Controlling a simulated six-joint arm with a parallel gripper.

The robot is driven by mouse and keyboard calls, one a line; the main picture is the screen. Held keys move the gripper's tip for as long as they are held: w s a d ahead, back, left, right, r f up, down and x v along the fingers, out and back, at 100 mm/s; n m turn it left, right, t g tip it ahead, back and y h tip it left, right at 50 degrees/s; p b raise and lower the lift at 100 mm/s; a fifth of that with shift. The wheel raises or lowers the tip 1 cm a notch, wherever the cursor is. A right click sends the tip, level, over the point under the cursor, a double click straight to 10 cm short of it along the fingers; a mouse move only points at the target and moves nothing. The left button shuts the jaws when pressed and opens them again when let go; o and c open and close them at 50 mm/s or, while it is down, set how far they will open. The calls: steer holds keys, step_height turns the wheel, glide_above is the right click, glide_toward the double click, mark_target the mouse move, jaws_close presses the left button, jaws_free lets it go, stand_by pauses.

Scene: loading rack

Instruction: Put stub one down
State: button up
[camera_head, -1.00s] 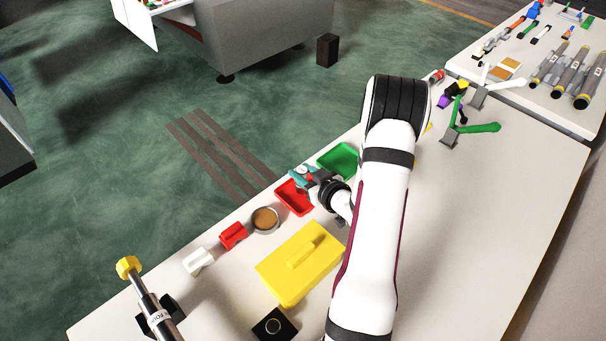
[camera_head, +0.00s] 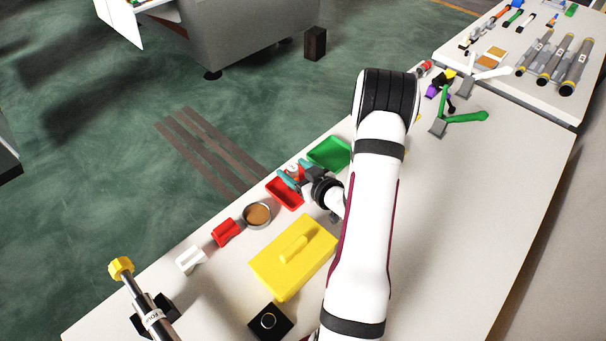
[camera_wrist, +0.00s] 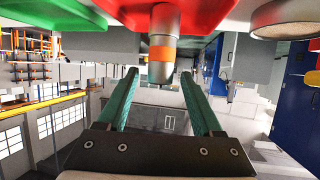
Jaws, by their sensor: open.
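A short stub (camera_wrist: 163,48), grey with an orange band, shows in the wrist view between and just beyond my fingertips. My gripper (camera_wrist: 160,73) has its two teal fingers apart, with a visible gap on each side of the stub.
A green tray (camera_head: 330,153) lies just right of the red one, a round bowl (camera_head: 257,214) to the left. A yellow lidded box (camera_head: 293,262), a red block (camera_head: 227,232) and a white block (camera_head: 191,259) stand nearby.

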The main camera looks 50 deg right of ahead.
steer(key=v, duration=1.1)
steer(key=w+a+r+m+g+h, duration=0.1)
steer(key=a+r+m+g, duration=0.1)
steer(key=a+r+g, duration=0.5)
steer(key=s+a+r+g+y, duration=0.1)
steer(key=s+a+g, duration=0.1)
steer(key=s+a, duration=0.2)
steer(key=s+a+r+m+g+y, duration=0.1)
steer(key=s+a, duration=0.4)
steer(key=a, duration=0.6)
steer(key=s+a+r+g+y, duration=0.2)
steer(key=s+a+g+y, duration=0.1)
steer(key=a, duration=0.4)
steer(key=shift+s+a+r, duration=0.15)
steer(key=shift+s+r, duration=0.15)
steer(key=shift+s, duration=0.55)
